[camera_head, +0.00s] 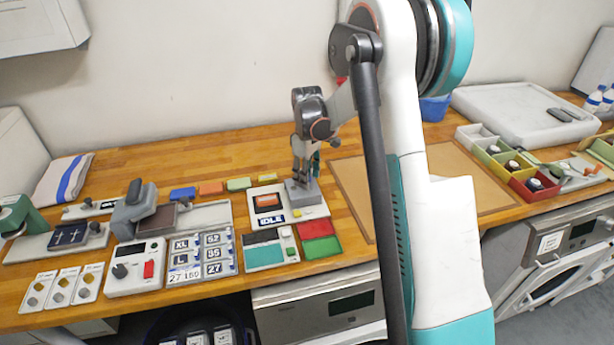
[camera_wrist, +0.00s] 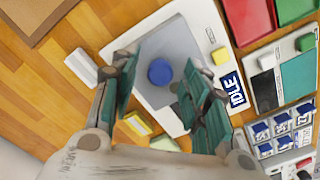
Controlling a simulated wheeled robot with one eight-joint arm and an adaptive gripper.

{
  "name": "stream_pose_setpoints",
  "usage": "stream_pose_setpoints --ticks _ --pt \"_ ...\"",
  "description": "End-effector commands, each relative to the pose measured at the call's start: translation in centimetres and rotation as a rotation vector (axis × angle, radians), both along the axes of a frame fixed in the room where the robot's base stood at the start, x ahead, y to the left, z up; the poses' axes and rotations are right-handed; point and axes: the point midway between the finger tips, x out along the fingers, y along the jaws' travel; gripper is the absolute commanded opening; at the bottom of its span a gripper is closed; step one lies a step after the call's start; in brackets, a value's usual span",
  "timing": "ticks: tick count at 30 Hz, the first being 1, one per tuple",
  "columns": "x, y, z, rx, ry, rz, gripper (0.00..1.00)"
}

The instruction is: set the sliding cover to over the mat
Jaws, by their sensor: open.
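The sliding cover appears to be the grey plate (camera_wrist: 185,48) with a round blue knob (camera_wrist: 160,71). It lies on the right part of a white unit with an IDLE label, and also shows as a grey block in the head view (camera_head: 293,196). A dark square with an orange patch (camera_head: 267,202), perhaps the mat, lies uncovered left of the plate. My gripper (camera_head: 306,178) points down over the plate. In the wrist view its fingers (camera_wrist: 160,78) stand apart on either side of the knob. I cannot tell whether they touch it.
Red and green trays (camera_head: 318,237) and a control panel (camera_head: 270,250) lie in front of the unit. Small coloured blocks (camera_head: 211,188) lie behind and left. A grey device (camera_head: 135,208) stands further left. A tan board (camera_head: 470,190) lies right.

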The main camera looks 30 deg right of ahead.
Motion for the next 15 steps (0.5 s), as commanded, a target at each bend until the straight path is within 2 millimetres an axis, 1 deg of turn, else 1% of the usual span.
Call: stream_pose_setpoints --ticks 8,11,12,14,15 --pt "-0.01 0.0 -0.13 0.0 0.0 0.0 0.43" --pt "-0.01 0.01 -0.13 0.0 0.0 0.0 0.22" --pt "0.0 0.0 -0.13 0.0 0.0 0.0 0.13" --pt "0.0 0.0 -0.12 0.0 0.0 0.0 0.0" --pt "0.0 0.0 -0.12 0.0 0.0 0.0 0.0"
